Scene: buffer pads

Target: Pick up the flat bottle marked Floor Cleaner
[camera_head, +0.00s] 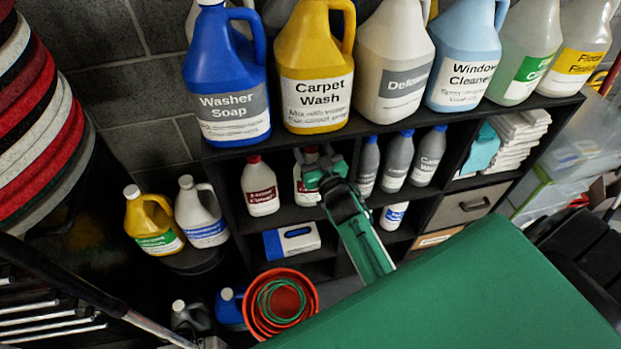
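A white flat bottle (261,187) with a red cap and a dark red label stands in the upper left compartment of the black shelf. A similar white bottle (307,195) with a red label stands to its right. I cannot read either label fully. One green gripper (309,167) reaches up from the lower right, which I take as my right one. Its fingers are in front of the second bottle and overlap its upper part. I cannot tell whether they touch it or are closed. My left gripper is not in view.
Large jugs such as Carpet Wash (316,75) line the shelf top (400,124). Several grey bottles (396,162) stand right of the gripper. A blue and white container (291,241) lies below. An orange bucket (262,325) is at the bottom. A green surface (460,290) fills the lower right.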

